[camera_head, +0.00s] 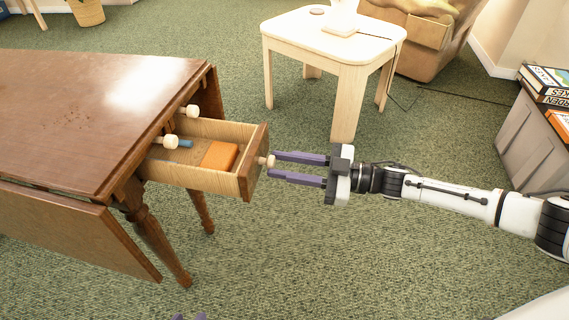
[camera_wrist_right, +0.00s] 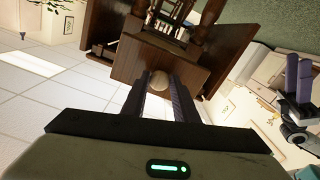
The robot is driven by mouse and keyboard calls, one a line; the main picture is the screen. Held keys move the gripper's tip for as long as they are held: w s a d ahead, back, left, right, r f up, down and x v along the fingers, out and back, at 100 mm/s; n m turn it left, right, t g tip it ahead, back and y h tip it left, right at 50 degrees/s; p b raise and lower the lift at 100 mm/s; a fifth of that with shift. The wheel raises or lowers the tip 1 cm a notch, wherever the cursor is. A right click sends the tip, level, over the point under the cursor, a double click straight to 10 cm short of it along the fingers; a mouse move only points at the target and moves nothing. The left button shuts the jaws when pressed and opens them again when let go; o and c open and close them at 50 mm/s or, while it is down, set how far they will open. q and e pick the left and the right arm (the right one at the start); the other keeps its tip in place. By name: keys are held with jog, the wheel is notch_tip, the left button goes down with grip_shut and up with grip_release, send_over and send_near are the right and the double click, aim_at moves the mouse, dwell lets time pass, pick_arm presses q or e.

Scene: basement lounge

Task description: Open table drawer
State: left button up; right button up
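The brown wooden table (camera_head: 95,95) stands at the left in the head view. Its drawer (camera_head: 252,168) is pulled out at the right end, showing an orange block (camera_head: 219,155) and a blue item (camera_head: 185,144) inside. My right gripper (camera_head: 271,164) reaches in from the right, its purple fingertips on either side of the drawer's pale round knob (camera_head: 262,161). The wrist view shows the knob (camera_wrist_right: 159,80) between the fingertips, closely flanked. Only the tips of my left gripper (camera_head: 190,317) show at the head view's bottom edge, apart and empty; it also appears in the right wrist view (camera_wrist_right: 298,80).
A pale side table (camera_head: 290,38) stands behind my right arm, with a brown armchair (camera_head: 425,45) beyond. Books (camera_head: 548,80) lie on a cabinet at the far right. A hanging table leaf (camera_head: 75,230) is at the front left. Green carpet in front is clear.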

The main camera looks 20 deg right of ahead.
jog(key=o, duration=0.3)
jog(key=shift+d, duration=0.1)
pick_arm(q)
jog(key=shift+s+a+r+t+p, duration=0.35)
jog(key=shift+a+p, duration=0.15)
jog(key=shift+p, duration=0.25)
pick_arm(e)
jog(key=v, duration=1)
jog(key=shift+s, duration=0.1)
